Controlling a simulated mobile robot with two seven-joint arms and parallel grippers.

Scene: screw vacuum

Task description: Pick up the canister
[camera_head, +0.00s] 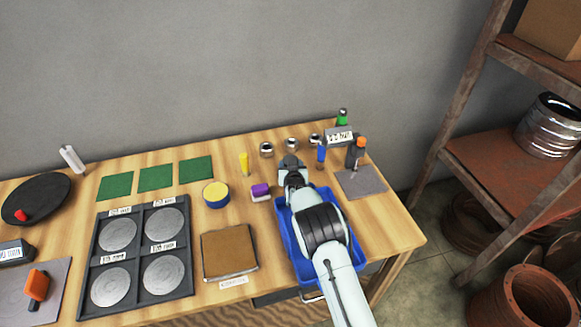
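I cannot tell for sure which thing is the canister. A dark bottle with an orange cap (351,157) stands upright at the right of the table. A short round tin with a yellow top and blue side (216,195) stands near the middle. A large shiny metal can (549,127) sits on the shelf at the right. My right arm reaches in from the bottom over a blue tray (281,229). My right gripper (290,163) is at its far end, left of the dark bottle and apart from it; its fingers are too hidden to read. My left gripper is out of view.
Small metal jars (266,149), a green-capped bottle (342,117), a blue bottle (321,156) and a labelled block (340,137) crowd the back right. A yellow bottle (244,164) and a purple-topped block (260,192) stand left of my arm. The wooden table (400,228) is bare at its right end.

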